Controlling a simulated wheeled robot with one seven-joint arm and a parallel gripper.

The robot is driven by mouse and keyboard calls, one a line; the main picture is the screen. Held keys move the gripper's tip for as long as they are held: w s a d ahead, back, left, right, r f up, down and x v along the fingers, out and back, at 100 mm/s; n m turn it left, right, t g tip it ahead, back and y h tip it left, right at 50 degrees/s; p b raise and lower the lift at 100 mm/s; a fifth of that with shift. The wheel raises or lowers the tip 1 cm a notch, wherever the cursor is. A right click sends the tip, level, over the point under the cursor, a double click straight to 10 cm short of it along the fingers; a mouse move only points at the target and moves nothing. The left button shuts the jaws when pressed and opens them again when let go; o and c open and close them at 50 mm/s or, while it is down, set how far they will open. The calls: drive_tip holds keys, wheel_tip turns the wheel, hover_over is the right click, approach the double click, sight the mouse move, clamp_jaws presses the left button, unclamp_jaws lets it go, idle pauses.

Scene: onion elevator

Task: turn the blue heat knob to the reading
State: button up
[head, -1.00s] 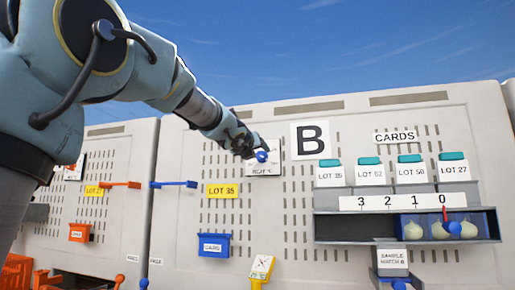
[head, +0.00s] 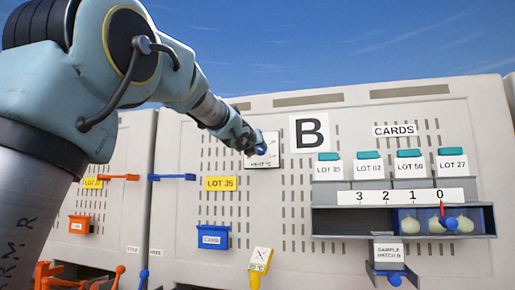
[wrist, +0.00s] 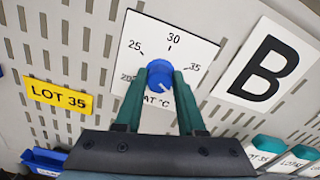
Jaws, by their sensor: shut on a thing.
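The blue heat knob (wrist: 160,75) sits on a white dial card with 20, 25, 30 and 35 marks and a °C label partly covered by my fingers. A small white mark shows near the knob's lower right edge. My gripper (wrist: 160,78) is shut on the knob, one dark green finger on each side. In the head view my gripper (head: 252,146) reaches the dial card (head: 264,161) from the upper left. A yellow stand holds a white card (head: 260,258) below; its print is too small to read surely.
A yellow LOT 35 sign (wrist: 58,96) is left of the dial, a B sign (wrist: 264,64) right. A blue CARDS bin (head: 212,238) hangs below. A rack with a 3-2-1-0 scale (head: 401,197), onions and lot cards is at right. Blue (head: 172,177) and orange levers protrude at left.

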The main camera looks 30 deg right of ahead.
clamp_jaws()
